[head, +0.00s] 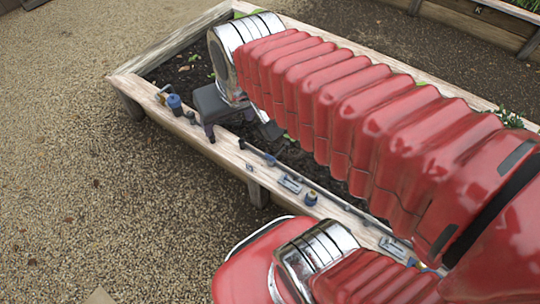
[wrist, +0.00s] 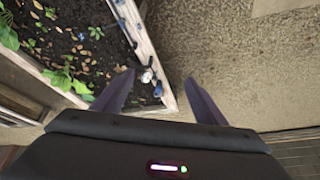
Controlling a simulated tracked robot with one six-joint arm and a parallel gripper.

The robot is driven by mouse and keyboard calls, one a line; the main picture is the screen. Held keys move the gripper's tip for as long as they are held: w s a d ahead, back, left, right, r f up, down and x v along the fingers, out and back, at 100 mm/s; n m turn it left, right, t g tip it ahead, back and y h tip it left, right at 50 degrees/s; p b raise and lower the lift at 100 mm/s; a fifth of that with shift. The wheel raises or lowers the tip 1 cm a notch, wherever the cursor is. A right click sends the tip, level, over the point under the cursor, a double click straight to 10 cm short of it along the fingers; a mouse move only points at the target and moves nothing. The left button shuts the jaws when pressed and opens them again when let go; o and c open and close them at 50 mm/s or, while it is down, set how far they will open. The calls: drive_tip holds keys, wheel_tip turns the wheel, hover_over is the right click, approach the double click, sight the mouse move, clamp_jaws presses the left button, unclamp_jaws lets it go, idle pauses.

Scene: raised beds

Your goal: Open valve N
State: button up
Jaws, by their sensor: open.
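Several small valves and fittings sit along the wooden rim of the raised bed. I cannot read a letter on any of them, so I cannot tell which is valve N. A blue fitting with a brassy part (head: 174,104) is near the rim's far left corner. It seems to be the blue and pale fitting (wrist: 157,89) in the wrist view. My gripper (head: 238,132) is dark grey and reaches over the rim beside that fitting. In the wrist view my gripper (wrist: 159,77) is open, its fingers apart, with the fitting showing between them, nearer the left finger. Nothing is held.
The raised bed's rim (head: 130,88) encloses dark soil with small plants. A blue-topped fitting (head: 311,198) and a grey latch-like piece (head: 290,184) sit further along the rim. Gravel (head: 90,200) left of the bed is clear. Another bed stands at upper right.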

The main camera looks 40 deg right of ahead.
drive_tip(key=w+d+f+m+g, duration=0.1)
drive_tip(key=w+d+f+m, duration=0.3)
drive_tip(key=w, duration=0.6)
drive_tip(key=m+g, duration=0.4)
drive_tip(key=m, duration=0.5)
hover_over(271, 158)
wheel_tip(271, 158, down, 40)
drive_tip(key=shift+w+d+f, duration=0.15)
drive_tip(key=shift+w+f, duration=0.05)
drive_tip(key=shift+w, duration=0.1)
drive_tip(key=shift+f, duration=0.15)
drive_tip(key=shift+f, duration=6.75)
drive_tip(key=shift+c, duration=0.6)
